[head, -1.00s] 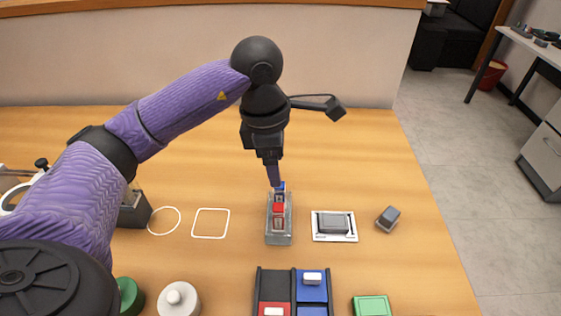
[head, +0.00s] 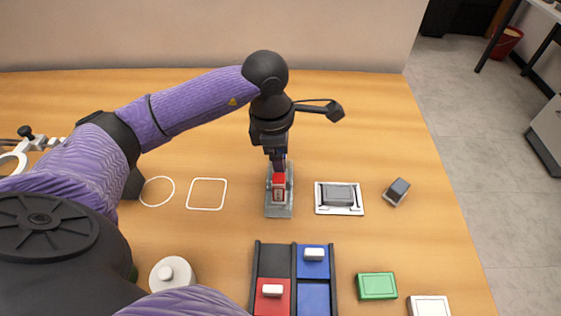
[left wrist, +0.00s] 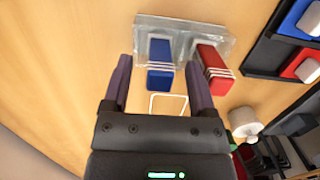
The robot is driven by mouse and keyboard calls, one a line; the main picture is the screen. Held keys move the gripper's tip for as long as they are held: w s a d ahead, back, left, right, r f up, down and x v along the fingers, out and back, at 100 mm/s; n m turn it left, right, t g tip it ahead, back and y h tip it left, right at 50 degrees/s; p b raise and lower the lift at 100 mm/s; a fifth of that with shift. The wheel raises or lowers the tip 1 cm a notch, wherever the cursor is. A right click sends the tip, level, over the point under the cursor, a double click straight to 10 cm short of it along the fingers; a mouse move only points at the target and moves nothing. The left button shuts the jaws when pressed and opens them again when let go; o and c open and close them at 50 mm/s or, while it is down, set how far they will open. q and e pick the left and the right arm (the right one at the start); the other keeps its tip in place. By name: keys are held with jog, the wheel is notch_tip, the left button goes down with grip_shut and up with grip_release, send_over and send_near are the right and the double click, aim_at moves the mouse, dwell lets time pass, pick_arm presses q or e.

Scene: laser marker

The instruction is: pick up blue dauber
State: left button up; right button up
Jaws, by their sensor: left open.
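The blue dauber (left wrist: 160,63) stands in a grey holder (left wrist: 150,22) beside the red dauber (left wrist: 212,70) in the left wrist view. My left gripper (left wrist: 157,66) is open, with one finger on each side of the blue dauber; its right finger is between the blue and red daubers. I cannot tell whether the fingers touch it. In the head view my left gripper (head: 277,162) is at the far end of the holder (head: 279,211), behind the red dauber (head: 279,181), and hides the blue dauber. My right gripper is out of view.
A black tray (head: 273,261) with red and blue compartments is in front of the holder. A grey block on a white plate (head: 338,197) and a small dark block (head: 397,190) are to the right. A white knobbed lid (head: 172,275) and a green block (head: 377,286) lie nearer.

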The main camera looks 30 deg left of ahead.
pick_arm(q)
jog(key=c, duration=0.9)
grip_shut()
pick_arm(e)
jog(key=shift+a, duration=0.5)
